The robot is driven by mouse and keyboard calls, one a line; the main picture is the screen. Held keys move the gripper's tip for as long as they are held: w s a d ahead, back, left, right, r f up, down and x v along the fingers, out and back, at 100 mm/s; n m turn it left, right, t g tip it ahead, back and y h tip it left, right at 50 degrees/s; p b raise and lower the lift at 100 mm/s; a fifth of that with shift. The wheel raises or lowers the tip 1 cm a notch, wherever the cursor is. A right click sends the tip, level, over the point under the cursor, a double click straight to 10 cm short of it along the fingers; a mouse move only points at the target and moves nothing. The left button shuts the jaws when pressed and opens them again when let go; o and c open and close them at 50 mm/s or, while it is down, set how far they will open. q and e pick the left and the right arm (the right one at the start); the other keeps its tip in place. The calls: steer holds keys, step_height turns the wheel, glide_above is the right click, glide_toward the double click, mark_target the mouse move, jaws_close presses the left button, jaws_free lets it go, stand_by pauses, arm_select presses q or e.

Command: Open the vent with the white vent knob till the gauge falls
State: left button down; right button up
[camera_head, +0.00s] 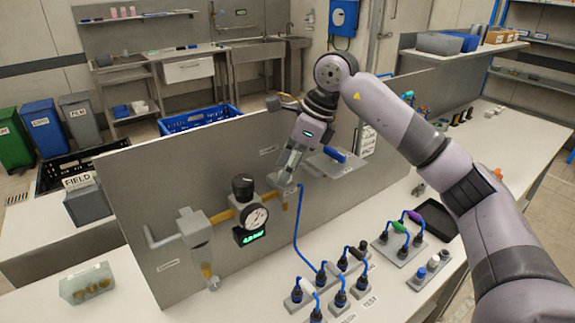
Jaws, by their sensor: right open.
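A round gauge (257,217) with a white dial is mounted on the grey upright panel, with a lit green digital readout (250,236) below it, too small to read surely. A black knob (243,187) stands above the gauge on the brass-coloured pipe. A small pale knob (213,284) hangs under the left bowl; I cannot tell surely whether it is the white vent knob. My right gripper (287,174) is open and points down by the right-hand fitting, to the right of the gauge. Its fingers partly cover that fitting; contact cannot be told. My left gripper is not in view.
The panel (150,205) stands upright on the white bench. A blue hose (297,235) runs down to several plug blocks (335,285) in front. A clear box (87,284) sits at the left. A black tray (437,219) lies at the right.

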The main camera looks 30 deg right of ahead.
steer(key=shift+c, duration=0.5)
jaws_close()
